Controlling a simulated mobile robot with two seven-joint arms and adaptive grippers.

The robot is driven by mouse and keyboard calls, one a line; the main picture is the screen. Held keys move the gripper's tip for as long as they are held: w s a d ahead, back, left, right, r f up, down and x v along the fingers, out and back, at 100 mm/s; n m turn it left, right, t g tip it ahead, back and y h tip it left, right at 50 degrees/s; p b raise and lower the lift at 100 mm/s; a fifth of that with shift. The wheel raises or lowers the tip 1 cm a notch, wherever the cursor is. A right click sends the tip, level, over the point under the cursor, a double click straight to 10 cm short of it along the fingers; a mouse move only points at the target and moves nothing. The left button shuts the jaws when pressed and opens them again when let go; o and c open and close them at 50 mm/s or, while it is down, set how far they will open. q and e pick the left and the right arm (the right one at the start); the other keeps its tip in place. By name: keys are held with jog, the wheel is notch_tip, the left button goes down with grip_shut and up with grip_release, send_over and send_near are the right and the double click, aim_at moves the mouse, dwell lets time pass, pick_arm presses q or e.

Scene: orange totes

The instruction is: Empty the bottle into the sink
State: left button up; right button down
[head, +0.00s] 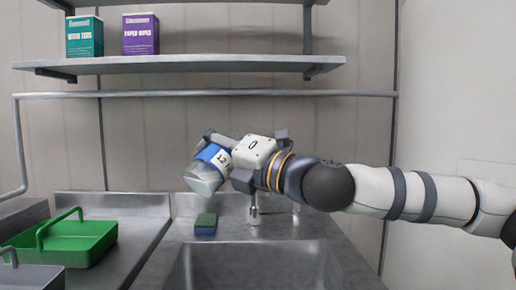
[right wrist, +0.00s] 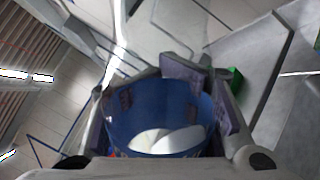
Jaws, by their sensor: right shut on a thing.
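The bottle (head: 201,179) is see-through with a blue label band marked with white and dark print. My right gripper (head: 222,160) is shut around it at the label and holds it in the air, tilted, its clear end pointing down and left. In the right wrist view the blue-labelled bottle (right wrist: 160,115) sits between the two fingers. The sink (head: 255,268) is a grey metal basin at the bottom of the head view, lower than the bottle and nearer to me. I see no liquid flowing; the bottle's contents cannot be made out. My left gripper is not in view.
A faucet (head: 254,212) stands behind the sink, below my right wrist. A blue-and-green sponge (head: 206,224) lies on the counter at the sink's back left. A green tray (head: 70,247) with a handle is at left. Shelves (head: 200,64) with two boxes hang above.

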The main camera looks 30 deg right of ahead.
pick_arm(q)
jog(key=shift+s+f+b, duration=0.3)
pick_arm(e)
jog(key=r+m, duration=0.1)
jog(key=m, duration=0.1)
jog(key=d+r+m+h, duration=0.1)
jog(key=r+m, duration=0.1)
jog(key=m, duration=0.1)
jog(key=r+m+t, duration=0.1)
jog(key=m, duration=0.1)
jog(key=shift+w+d+r+m+h, duration=0.15)
jog(key=shift+w+m+h, duration=0.15)
jog(key=shift+h, duration=0.1)
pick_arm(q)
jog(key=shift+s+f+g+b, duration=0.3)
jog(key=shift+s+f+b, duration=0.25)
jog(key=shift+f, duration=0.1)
pick_arm(e)
jog(key=shift+d+r+m, duration=0.15)
jog(key=shift+r+m, duration=0.3)
jog(key=shift+m, duration=0.45)
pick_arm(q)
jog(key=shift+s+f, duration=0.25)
pick_arm(e)
jog(key=shift+s+a+r+m, duration=0.1)
jog(key=shift+a+r+m, duration=0.05)
jog(key=shift+a+m, duration=0.15)
